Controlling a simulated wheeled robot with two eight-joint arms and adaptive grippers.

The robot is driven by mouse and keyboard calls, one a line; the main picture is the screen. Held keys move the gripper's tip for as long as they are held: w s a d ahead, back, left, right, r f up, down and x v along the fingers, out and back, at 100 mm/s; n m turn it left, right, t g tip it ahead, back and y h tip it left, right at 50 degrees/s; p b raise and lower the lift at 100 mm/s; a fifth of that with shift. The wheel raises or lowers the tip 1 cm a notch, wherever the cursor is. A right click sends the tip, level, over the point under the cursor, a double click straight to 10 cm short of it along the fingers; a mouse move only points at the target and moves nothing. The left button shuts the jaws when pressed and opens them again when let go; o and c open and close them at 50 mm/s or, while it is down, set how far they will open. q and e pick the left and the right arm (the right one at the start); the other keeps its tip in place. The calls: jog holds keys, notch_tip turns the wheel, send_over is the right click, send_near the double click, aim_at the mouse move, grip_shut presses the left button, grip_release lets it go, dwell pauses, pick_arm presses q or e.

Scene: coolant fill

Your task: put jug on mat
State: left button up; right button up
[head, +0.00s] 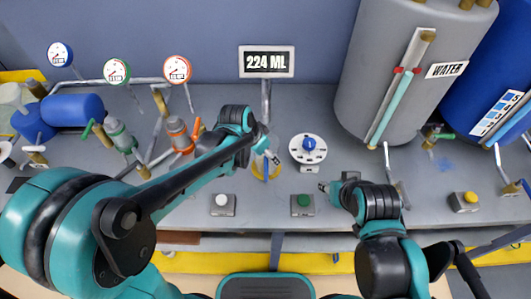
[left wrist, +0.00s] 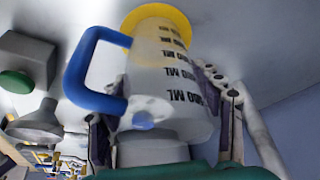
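The jug (left wrist: 160,80), pale with a blue handle and dark ML markings, fills the middle of the left wrist view, where its markings read upside down. A yellow disc, which looks like the mat (left wrist: 155,14), shows at its far end. I cannot tell whether they touch. In the head view the yellow mat (head: 257,167) is partly covered, and the jug is mostly hidden by my left gripper (head: 266,150). Its fingers lie on both sides of the jug; firm contact is unclear. My right gripper (head: 325,187) is above the bench, away from the jug; its fingers are too small to read.
A white dial with a blue knob (head: 309,146) is right of the mat. Button boxes, white (head: 222,200) and green (head: 303,201), stand in front. The display (head: 267,61) reads 224 ML. The grey WATER tank (head: 390,70) stands at right; pipes and valves at left.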

pick_arm(q)
jog(key=o, duration=0.4)
jog(key=shift+r+p, duration=0.3)
jog(key=shift+r, duration=0.05)
jog(key=p+v, duration=0.5)
jog(key=v, duration=0.7)
jog(key=s+a+n+t+y, duration=0.1)
jog(key=s+a+n, duration=0.2)
jog(key=s+a, duration=0.1)
jog(key=s+a+n+t+y, duration=0.1)
jog(key=s+a+n, duration=0.2)
jog(key=s+a, duration=0.1)
jog(key=s+a+n+t+y, duration=0.1)
jog(key=s+a+n+t, duration=0.1)
jog(key=a, duration=0.4)
jog(key=shift+s+a+r+n, duration=0.15)
jog(key=shift+s+n, duration=0.1)
jog(key=shift+s, duration=0.35)
jog(key=shift+s+a+r+n, duration=0.1)
jog(key=shift+s+n, duration=0.15)
jog(key=shift+s, duration=0.3)
jog(key=shift+d, duration=0.1)
